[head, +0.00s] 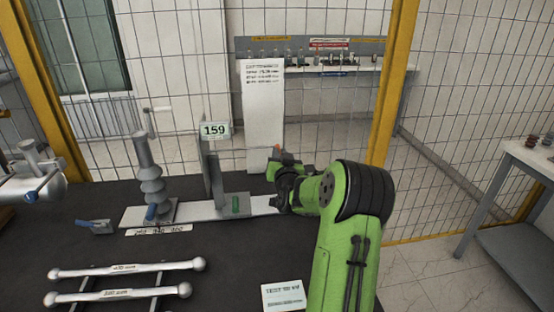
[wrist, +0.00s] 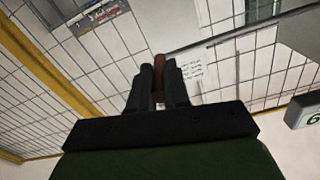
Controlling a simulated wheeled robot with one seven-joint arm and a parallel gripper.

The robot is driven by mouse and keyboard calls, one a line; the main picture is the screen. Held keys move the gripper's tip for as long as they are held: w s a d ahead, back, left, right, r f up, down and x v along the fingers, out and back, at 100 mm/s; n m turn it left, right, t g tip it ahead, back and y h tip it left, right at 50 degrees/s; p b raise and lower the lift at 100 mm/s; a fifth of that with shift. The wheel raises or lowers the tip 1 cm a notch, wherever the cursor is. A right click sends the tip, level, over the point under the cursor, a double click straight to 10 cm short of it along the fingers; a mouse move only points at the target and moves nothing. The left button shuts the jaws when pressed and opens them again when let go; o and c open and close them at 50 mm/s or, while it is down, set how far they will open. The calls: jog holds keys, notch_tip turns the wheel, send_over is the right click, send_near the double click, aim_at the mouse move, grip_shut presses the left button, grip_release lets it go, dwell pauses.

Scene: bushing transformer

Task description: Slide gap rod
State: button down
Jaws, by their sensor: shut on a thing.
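My gripper (head: 280,162) is at the right end of the grey rail base (head: 262,204), above the bench. It is shut on an orange-brown handle (head: 277,148), whose tip shows above the fingers. In the wrist view the handle (wrist: 160,66) stands between the fingertips (wrist: 158,84), and a thin grey rod (wrist: 235,34) runs from beside it to the upper right. In the head view I cannot make out the rod clearly.
A ribbed grey insulator (head: 150,180) stands left on the base. Two ball-ended rods (head: 125,270) lie on supports in front. A "TEST" card (head: 284,295) lies near my arm. A wire fence (head: 330,110) with yellow posts is behind; a side table (head: 530,158) stands right.

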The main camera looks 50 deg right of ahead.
jog(key=c, duration=1.1)
grip_release()
jog(key=b+v, duration=0.5)
jog(key=v, duration=1)
jog(key=shift+s+a, duration=0.25)
